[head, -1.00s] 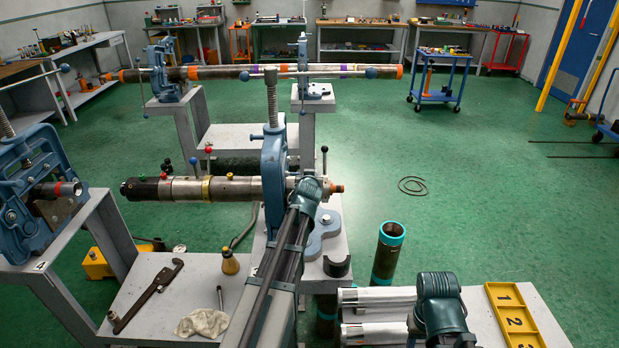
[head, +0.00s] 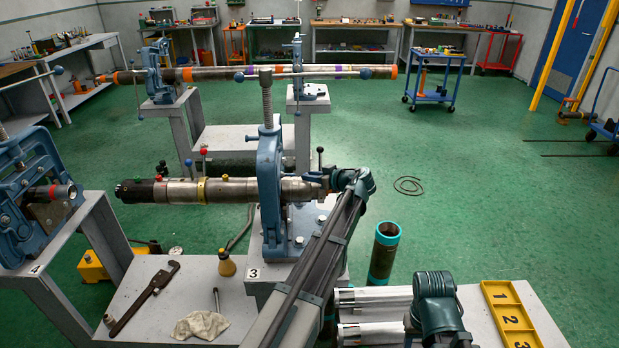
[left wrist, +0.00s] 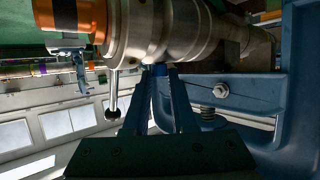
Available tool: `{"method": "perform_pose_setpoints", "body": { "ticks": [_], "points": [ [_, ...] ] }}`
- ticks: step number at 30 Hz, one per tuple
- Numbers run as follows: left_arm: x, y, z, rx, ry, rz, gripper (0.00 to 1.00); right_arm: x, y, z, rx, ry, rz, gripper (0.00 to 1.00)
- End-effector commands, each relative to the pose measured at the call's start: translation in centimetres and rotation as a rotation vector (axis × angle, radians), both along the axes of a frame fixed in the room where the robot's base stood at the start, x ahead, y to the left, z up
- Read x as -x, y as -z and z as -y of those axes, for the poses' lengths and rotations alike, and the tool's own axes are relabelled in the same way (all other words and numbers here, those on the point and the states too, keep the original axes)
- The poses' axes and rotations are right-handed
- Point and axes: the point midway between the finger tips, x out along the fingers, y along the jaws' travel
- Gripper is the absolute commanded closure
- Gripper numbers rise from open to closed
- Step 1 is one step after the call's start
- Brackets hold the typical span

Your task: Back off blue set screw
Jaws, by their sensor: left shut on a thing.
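A steel tool (head: 235,190) lies level, clamped in the blue vise (head: 270,195) on stand 3. Upright pins with red (head: 203,151) and blue (head: 188,163) knobs stand left of the vise. A black-knobbed lever (head: 320,152) stands near its right end. My left gripper (head: 326,180) is at that right end, right of the vise.
The vise frame (left wrist: 285,80) stands close beside my left fingers, and the lever's ball (left wrist: 112,114) hangs on their other side. A pipe wrench (head: 145,297) and rag (head: 200,325) lie on the lower bench. A teal-rimmed pipe (head: 384,255) stands at right.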

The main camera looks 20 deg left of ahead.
Motion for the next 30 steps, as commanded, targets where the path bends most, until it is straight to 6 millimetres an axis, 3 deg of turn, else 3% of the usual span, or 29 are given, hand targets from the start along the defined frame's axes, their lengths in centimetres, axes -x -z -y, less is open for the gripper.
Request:
{"method": "perform_pose_setpoints", "body": {
  "ticks": [1, 18, 30],
  "points": [
    [-0.8, 0.1, 0.2, 0.003, -0.043, -0.001, 1.0, 0.0, 0.0, 0.0, 0.0, 0.0, 0.0, 0.5],
    [-2.0, 0.2, 0.3, 0.008, -0.57, -0.002, 1.0, 0.0, 0.0, 0.0, 0.0, 0.0, 0.0, 0.5],
    [-2.2, 0.2, 0.0, 0.009, -0.811, -0.003, 1.0, 0.0, 0.1, 0.0, 0.0, 0.0, 0.0, 0.5]
  ]
}}
